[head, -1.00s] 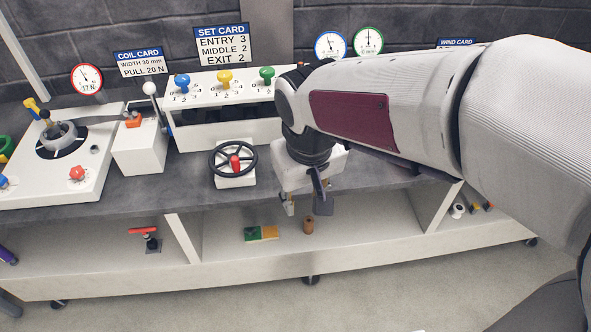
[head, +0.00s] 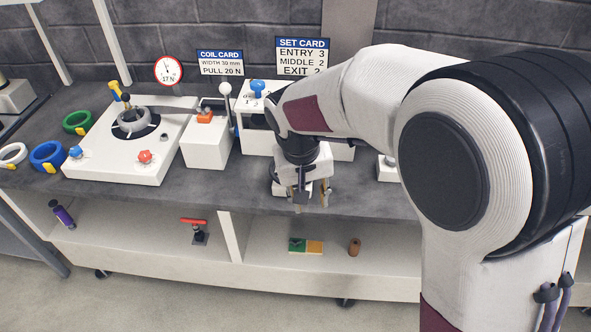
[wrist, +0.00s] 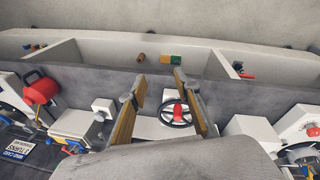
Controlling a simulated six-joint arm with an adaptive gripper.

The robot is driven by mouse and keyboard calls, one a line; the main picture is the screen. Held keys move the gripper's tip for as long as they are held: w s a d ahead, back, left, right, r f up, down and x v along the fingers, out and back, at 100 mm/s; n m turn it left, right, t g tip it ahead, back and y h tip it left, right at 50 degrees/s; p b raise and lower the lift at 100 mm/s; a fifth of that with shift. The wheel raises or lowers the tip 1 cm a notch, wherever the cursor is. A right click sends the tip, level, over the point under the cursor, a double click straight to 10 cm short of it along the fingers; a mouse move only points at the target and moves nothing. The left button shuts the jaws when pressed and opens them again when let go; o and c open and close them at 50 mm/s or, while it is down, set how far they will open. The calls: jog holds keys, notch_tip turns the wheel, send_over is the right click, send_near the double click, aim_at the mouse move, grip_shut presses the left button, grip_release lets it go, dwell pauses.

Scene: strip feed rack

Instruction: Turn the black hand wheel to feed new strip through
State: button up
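The black hand wheel (wrist: 175,114), with a red knob at its middle, sits on a white block in the wrist view, between my two fingers and closer to the right one. In the head view my gripper hides nearly all of the wheel. My gripper (head: 313,197) is open and empty, pointing down at the wheel's place near the bench's front. Its two spread fingers also show in the wrist view (wrist: 159,74). I cannot tell how far above the wheel they are, and no contact is visible. A strip coil (head: 134,124) sits on the white unit at left.
A white block (head: 208,152) with an orange part and a white-knobbed lever stands left of my gripper. Blue (head: 48,157) and green (head: 78,122) rings lie at far left. The lower shelf (head: 265,245) holds small items. My arm hides the right side.

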jog(key=w+a+m+t, duration=0.1)
jog(key=w+a+m, duration=0.1)
jog(key=w+m, duration=0.2)
jog(key=w+a+r+m+t, duration=0.1)
jog(key=w+a+m, duration=0.2)
jog(key=w, duration=0.4)
jog(key=shift+a+m+h, duration=0.35)
jog(key=shift+m+h, duration=0.05)
jog(key=shift+m, duration=0.1)
jog(key=shift+x, duration=3.85)
jog(key=shift+w, duration=0.1)
grip_shut()
